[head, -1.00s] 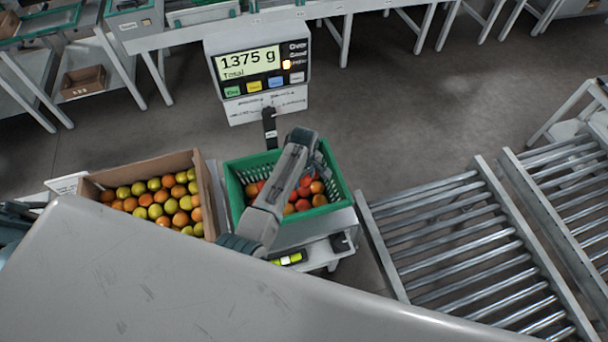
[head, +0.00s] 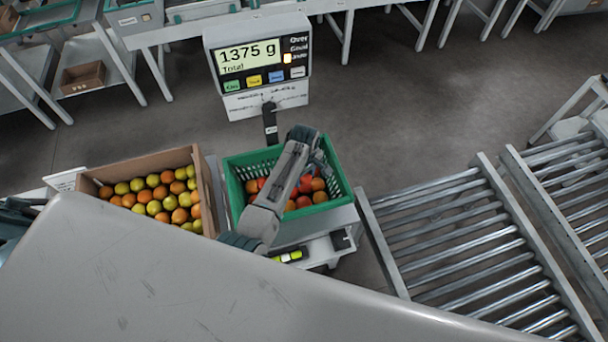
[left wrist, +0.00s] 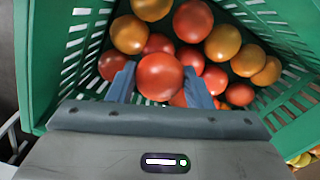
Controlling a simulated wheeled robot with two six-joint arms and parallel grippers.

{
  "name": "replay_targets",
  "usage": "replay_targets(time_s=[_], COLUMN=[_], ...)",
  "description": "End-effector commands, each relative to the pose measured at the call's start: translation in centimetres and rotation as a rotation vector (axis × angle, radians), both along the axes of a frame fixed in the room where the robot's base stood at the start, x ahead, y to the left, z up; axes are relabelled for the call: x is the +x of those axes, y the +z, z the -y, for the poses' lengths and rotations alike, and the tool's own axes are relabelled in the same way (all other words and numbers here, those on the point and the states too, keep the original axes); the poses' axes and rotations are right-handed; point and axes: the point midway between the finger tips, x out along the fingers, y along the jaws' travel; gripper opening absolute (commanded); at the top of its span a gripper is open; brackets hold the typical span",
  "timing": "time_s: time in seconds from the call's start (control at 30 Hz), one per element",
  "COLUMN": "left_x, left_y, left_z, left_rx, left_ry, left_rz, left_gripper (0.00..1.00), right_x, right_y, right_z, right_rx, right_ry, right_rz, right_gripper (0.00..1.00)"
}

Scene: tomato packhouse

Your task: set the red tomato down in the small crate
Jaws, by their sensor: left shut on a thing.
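The small crate (head: 341,174) is green with slotted walls and stands on the scale, with several red and orange tomatoes in it. Its wall fills the left side of the left wrist view (left wrist: 35,70). My left gripper (head: 313,166) reaches down into the crate, its fingertips mostly hidden by the arm in the head view. In the left wrist view it is shut on the red tomato (left wrist: 160,76), one finger on each side. The held tomato is in front of other tomatoes; whether it touches them I cannot tell. My right gripper is not in view.
A cardboard box (head: 207,190) of yellow-green and orange tomatoes stands close left of the crate. The scale display (head: 250,58) behind reads 1375 g. A roller conveyor (head: 450,240) lies to the right. A grey panel covers the bottom of the head view.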

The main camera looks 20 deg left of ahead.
Motion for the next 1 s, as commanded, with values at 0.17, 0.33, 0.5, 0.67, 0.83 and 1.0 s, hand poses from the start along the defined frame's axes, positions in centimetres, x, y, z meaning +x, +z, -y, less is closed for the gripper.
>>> replay_targets(time_s=[0.17, 0.33, 0.5, 0.67, 0.83, 1.0], left_x=[0.0, 0.0, 0.0, 0.0, 0.0, 0.0], left_y=[0.0, -0.1, -0.4, -0.6, -0.9, -1.1], left_z=[0.0, 0.0, 0.0, 0.0, 0.0, 0.0], left_rx=[0.0, 0.0, 0.0, 0.0, 0.0, 0.0], left_ry=[0.0, 0.0, 0.0, 0.0, 0.0, 0.0], left_rz=[0.0, 0.0, 0.0, 0.0, 0.0, 0.0], left_gripper=[0.35, 0.35, 0.35, 0.35, 0.35, 0.35], right_x=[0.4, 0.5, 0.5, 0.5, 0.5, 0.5], right_y=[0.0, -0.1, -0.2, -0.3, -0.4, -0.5], right_z=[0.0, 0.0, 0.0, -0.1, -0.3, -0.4], right_rx=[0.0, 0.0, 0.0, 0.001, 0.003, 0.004], right_ry=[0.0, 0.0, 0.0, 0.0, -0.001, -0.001], right_rz=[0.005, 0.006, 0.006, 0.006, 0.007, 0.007], right_gripper=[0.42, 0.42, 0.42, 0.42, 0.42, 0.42])
